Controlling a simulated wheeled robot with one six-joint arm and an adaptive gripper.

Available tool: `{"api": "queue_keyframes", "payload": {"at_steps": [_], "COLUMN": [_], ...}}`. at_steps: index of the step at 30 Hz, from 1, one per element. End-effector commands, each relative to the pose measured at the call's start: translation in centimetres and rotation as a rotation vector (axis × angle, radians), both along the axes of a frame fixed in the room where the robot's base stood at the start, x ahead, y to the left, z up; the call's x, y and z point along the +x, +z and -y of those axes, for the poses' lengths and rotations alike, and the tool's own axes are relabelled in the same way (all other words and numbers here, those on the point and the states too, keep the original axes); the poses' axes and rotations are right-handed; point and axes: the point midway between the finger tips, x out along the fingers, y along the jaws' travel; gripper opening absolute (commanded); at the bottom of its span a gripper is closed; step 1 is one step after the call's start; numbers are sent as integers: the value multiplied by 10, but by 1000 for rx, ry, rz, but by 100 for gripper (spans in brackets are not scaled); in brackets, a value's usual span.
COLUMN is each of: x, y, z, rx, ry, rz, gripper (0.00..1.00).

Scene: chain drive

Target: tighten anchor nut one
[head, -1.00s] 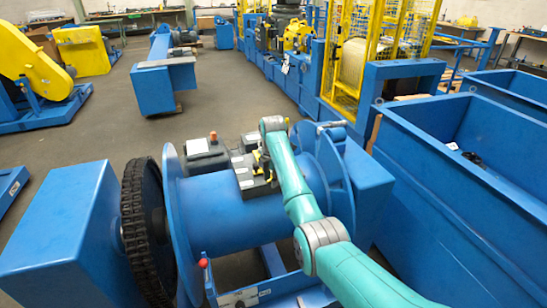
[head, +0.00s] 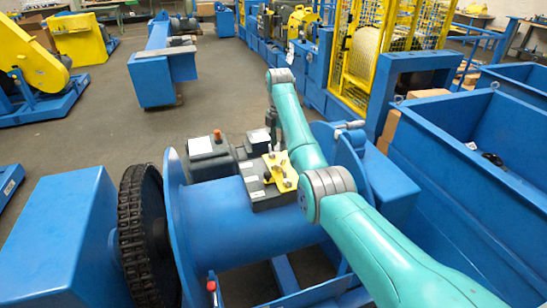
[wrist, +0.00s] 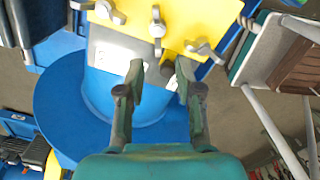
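A yellow plate (head: 280,171) with grey wing-shaped nuts sits on a dark block on top of the blue drum (head: 215,215). In the wrist view the yellow plate (wrist: 185,18) fills the top, with a left nut (wrist: 106,12), a middle nut (wrist: 157,27) and a right nut (wrist: 205,50). I cannot tell which is anchor nut one. My gripper (wrist: 160,68) is open and empty, its fingertips apart, just below the middle nut in the picture. In the head view my gripper (head: 271,122) is at the plate's far side, partly hidden by my arm.
Dark boxes (head: 208,155) stand behind the drum, one with an orange knob. A black chain wheel (head: 145,235) and a blue housing (head: 70,235) are at left. A large blue bin (head: 470,165) stands at right. Open floor (head: 90,125) lies behind.

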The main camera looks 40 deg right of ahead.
Motion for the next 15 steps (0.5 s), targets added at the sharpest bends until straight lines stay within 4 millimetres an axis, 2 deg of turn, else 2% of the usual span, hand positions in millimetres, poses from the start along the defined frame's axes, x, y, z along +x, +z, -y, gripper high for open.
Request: {"api": "queue_keyframes", "payload": {"at_steps": [5, 8, 15], "x": [-1, -1, -1], "y": [-3, -15, -57], "z": [1, 1, 0], "rx": [2, 3, 3], "ry": [5, 5, 5], "rz": [-5, -8, -7], "gripper": [35, 35, 35]}}
